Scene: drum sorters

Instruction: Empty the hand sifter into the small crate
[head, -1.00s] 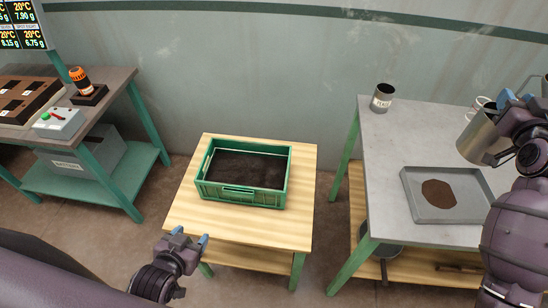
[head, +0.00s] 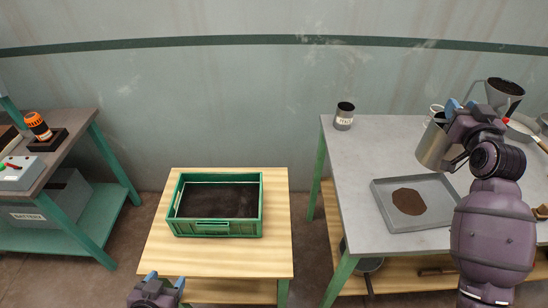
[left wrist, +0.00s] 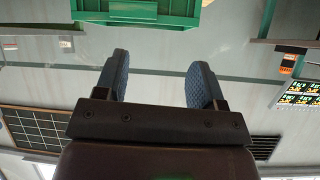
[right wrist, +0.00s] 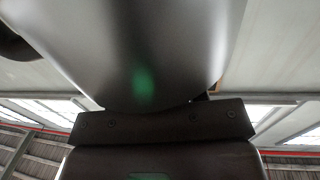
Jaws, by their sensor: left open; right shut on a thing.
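The hand sifter (head: 434,146) is a grey metal can, held above the right-hand bench by my right gripper (head: 461,108). Its grey wall (right wrist: 130,50) fills the upper right wrist view; its inside is hidden. The small green crate (head: 218,228) stands on the wooden table with a dark layer inside, left of the sifter and well apart from it. My left gripper (head: 166,280) is open and empty in front of the wooden table, near the picture's bottom edge. The left wrist view shows its spread fingers (left wrist: 155,88) and the crate (left wrist: 135,10) beyond.
A grey tray (head: 385,194) with a brown powder heap lies on the metal-topped bench (head: 350,155). A labelled can (head: 344,116), a funnel (head: 505,92) and other items stand behind. A floor gap separates this bench from the wooden table (head: 270,205). The left bench holds a button box.

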